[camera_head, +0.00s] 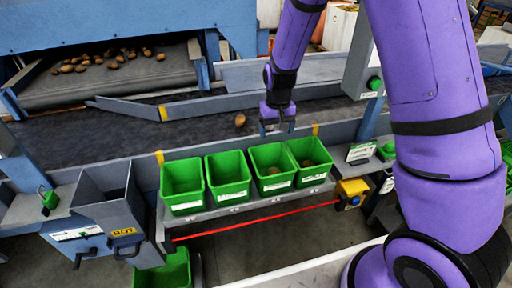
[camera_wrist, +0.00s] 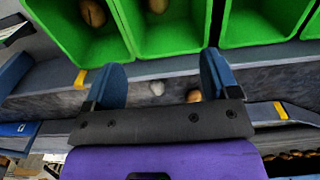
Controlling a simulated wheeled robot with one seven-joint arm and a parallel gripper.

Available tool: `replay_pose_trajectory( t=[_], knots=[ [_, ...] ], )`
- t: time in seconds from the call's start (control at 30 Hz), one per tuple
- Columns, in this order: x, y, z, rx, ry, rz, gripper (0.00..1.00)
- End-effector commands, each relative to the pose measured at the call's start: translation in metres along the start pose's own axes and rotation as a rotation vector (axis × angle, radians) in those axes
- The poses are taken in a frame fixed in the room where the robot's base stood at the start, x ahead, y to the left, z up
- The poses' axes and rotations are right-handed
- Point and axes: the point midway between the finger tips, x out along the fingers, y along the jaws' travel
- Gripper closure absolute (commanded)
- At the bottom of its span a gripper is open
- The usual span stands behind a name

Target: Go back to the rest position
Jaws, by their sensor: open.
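My gripper (camera_head: 277,127) hangs from the purple arm over the dark belt, just behind the row of green bins. In the wrist view its two blue fingers (camera_wrist: 156,82) are spread apart with nothing held between them. A brown potato (camera_head: 240,120) lies on the belt to the left of the gripper.
Four green bins stand in a row; the right-hand bin (camera_head: 311,158) and the one beside it (camera_head: 272,169) hold potatoes. A grey ROT chute (camera_head: 107,209) is at left. Many potatoes lie on the upper conveyor (camera_head: 110,82). A red cord (camera_head: 255,220) runs below the bins.

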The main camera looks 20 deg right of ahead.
Motion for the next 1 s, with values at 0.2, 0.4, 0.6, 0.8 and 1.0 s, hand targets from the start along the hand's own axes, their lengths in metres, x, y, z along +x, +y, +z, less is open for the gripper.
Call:
replay_pose_trajectory(
  t=[0.2, 0.4, 0.6, 0.8, 1.0],
  knots=[
    [-0.007, 0.001, 0.001, 0.001, 0.006, -0.004, 0.19],
    [-0.059, 0.007, 0.014, 0.003, 0.051, -0.032, 0.19],
    [-0.124, 0.018, 0.042, 0.003, 0.111, -0.061, 0.19],
    [-0.18, 0.029, 0.078, 0.0, 0.173, -0.078, 0.19],
    [-0.226, 0.041, 0.12, -0.004, 0.237, -0.082, 0.19]
  ],
)
